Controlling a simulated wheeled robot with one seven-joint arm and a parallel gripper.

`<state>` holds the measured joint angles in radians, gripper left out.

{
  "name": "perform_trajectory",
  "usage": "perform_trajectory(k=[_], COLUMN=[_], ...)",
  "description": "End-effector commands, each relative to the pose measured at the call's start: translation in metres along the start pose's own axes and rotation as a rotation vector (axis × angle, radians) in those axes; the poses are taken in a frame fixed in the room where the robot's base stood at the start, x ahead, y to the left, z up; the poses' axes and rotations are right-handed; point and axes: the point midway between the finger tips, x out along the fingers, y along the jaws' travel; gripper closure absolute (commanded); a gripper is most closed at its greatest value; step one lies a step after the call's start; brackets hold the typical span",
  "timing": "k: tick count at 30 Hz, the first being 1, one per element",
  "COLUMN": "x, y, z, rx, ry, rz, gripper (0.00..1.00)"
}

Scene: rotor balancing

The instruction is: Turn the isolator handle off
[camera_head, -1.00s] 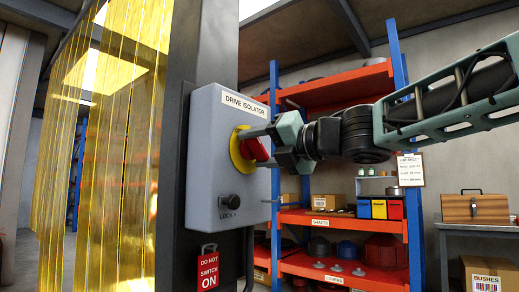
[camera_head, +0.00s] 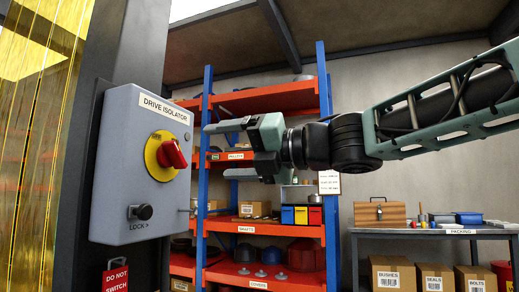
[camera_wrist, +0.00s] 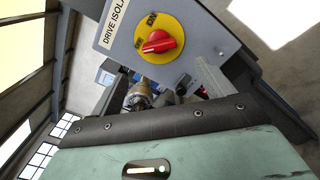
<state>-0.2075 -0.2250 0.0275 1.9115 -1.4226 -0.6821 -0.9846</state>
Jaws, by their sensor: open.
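The drive isolator (camera_head: 125,190) is a grey box on a dark post at the left of the head view. Its red handle (camera_head: 173,154) sits on a yellow disc (camera_head: 155,163) on the front face. In the wrist view the handle (camera_wrist: 160,42) is fully visible, its long axis lined up with the OFF mark; the ON mark is a quarter turn away. My gripper (camera_head: 230,148) is open and empty, to the right of the handle and clear of it. Its fingers point left towards the box.
A black lock knob (camera_head: 144,212) sticks out low on the box. A red warning tag (camera_head: 116,278) hangs beneath it. Yellow strip curtains (camera_head: 35,120) hang at the left. A blue and orange shelf rack (camera_head: 207,190) stands behind my gripper, and a packing bench (camera_head: 430,232) at the right.

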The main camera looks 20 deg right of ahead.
Motion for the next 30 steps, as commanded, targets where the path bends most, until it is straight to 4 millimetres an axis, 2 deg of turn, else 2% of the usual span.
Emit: perform_trajectory(k=[1, 4, 30], x=[-0.014, -0.036, -0.059], y=[0.002, 0.001, 0.0], z=[0.001, 0.001, 0.0], rx=[-0.001, 0.001, 0.0], ry=[-0.003, -0.002, 0.001], rz=[0.0, -0.002, 0.0], gripper=[0.2, 0.2, 0.2])
